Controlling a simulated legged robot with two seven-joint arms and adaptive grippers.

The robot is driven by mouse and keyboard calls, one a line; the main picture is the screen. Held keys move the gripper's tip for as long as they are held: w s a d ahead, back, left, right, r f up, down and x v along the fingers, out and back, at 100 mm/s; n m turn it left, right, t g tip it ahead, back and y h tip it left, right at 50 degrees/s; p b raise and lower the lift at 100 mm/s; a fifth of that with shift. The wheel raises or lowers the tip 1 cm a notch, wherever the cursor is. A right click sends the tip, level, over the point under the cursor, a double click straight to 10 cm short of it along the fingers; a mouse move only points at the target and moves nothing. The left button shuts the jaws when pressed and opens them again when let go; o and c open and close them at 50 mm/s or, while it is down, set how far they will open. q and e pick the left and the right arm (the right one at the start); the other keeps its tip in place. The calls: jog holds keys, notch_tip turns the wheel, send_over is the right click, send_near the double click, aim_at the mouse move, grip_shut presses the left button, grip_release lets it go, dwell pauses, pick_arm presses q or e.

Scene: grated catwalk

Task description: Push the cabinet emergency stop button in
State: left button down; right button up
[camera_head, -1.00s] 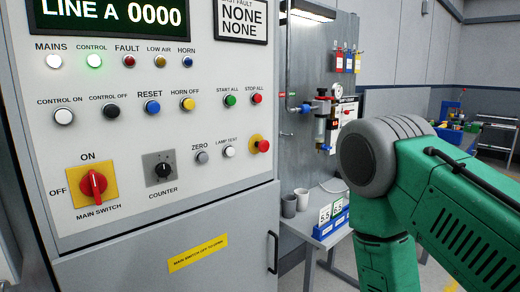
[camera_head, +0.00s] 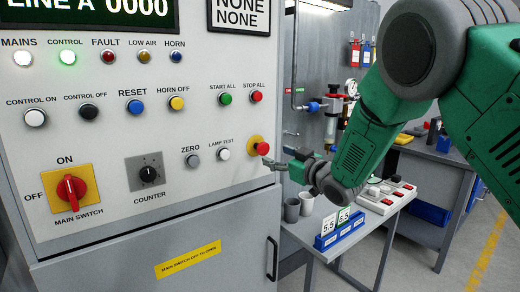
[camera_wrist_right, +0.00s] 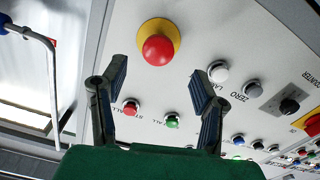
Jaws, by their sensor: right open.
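The cabinet emergency stop button (camera_head: 262,148) is a red mushroom head on a yellow round plate, at the right edge of the grey control panel. It also shows in the right wrist view (camera_wrist_right: 158,50), standing out from its yellow plate. My right gripper (camera_head: 268,162) is close to the button, just below and to its right in the head view. In the right wrist view my right gripper (camera_wrist_right: 160,85) is open and empty, and the button appears beyond and between its spread fingertips. I cannot tell from these views whether any finger touches it. My left gripper is not in view.
The panel carries the white lamp test button (camera_head: 223,154), the red stop all button (camera_head: 256,96), and the red main switch (camera_head: 71,187). A table (camera_head: 375,207) with cups and a blue rack stands right of the cabinet. A door handle (camera_head: 272,255) sits below.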

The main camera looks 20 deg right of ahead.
aim_at(267, 150)
jog(key=x, duration=0.7)
jog(key=shift+a, duration=0.6)
jog(key=shift+d, duration=0.4)
jog(key=shift+c, duration=1.2)
jog(key=shift+d, duration=0.4)
jog(key=c, duration=0.7)
jog(key=shift+d+f, duration=0.1)
jog(key=shift+d, duration=0.15)
jog(key=shift+c, duration=1)
jog(key=shift+w+a+r, duration=0.25)
jog(key=shift+w+a, duration=0.1)
jog(key=shift+w, duration=0.1)
jog(key=shift+w+a+f, duration=0.15)
jog(key=shift+w+a, duration=0.15)
jog(key=shift+a, duration=0.1)
jog(key=shift+c, duration=0.4)
jog(key=o, duration=1.2)
jog(key=shift+d, duration=0.15)
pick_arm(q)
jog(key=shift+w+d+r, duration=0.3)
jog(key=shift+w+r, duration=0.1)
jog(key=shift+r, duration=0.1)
pick_arm(e)
jog(key=shift+w+d+f, duration=0.1)
jog(key=shift+d, duration=0.1)
